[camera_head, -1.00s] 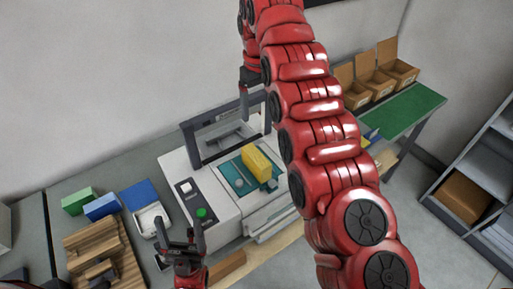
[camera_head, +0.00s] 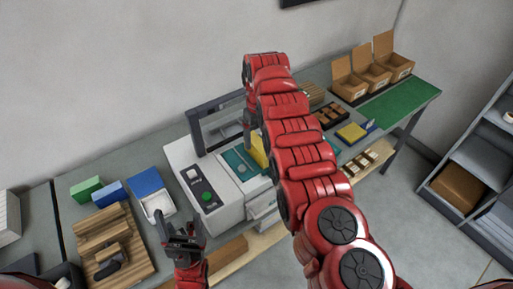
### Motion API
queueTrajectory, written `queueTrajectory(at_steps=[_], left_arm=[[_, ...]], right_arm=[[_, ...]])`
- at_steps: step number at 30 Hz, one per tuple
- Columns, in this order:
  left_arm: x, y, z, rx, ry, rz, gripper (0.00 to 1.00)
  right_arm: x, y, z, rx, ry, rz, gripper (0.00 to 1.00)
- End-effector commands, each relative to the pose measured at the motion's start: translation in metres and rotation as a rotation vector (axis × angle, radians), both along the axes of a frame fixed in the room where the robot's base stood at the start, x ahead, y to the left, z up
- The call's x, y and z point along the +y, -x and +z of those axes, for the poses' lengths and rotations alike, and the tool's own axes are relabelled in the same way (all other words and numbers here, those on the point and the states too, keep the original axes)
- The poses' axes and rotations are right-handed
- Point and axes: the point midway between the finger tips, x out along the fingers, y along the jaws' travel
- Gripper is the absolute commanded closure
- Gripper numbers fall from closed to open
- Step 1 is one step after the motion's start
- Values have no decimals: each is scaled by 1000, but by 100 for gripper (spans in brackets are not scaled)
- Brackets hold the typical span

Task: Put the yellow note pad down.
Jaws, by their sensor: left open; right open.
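A yellow block-shaped pad (camera_head: 258,149) stands on the teal bed (camera_head: 237,160) of the grey-white press machine; my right arm hides part of it. My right gripper (camera_head: 249,128) reaches down beside the pad's upper left edge. It is open, but its fingers are mostly hidden, and I cannot tell whether it touches the pad. My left gripper (camera_head: 178,222) is open and empty in front of the white tray, left of the machine. A flat yellow piece (camera_head: 352,132) lies on a blue one further right on the table.
The machine's grey frame (camera_head: 196,134) rises behind the bed. A white tray (camera_head: 158,205), blue box (camera_head: 146,181), green box (camera_head: 87,188) and wooden board (camera_head: 95,230) are at left. Open cardboard boxes (camera_head: 372,78) and a clear green mat (camera_head: 402,101) are at right.

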Motion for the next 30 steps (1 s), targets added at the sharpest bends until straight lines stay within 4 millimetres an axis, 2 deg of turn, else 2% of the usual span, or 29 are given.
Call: queueTrajectory(at_steps=[3,10,24,30], left_arm=[[0,0,5,0,0,0,20],[0,0,4,0,0,0,20],[0,0,4,0,0,0,20],[0,0,4,0,0,0,20]], right_arm=[[-2,2,-16,5,1,1,15],[-2,1,-19,1,0,1,15],[-2,1,-18,1,0,1,100],[-2,1,-18,1,-1,1,100]])
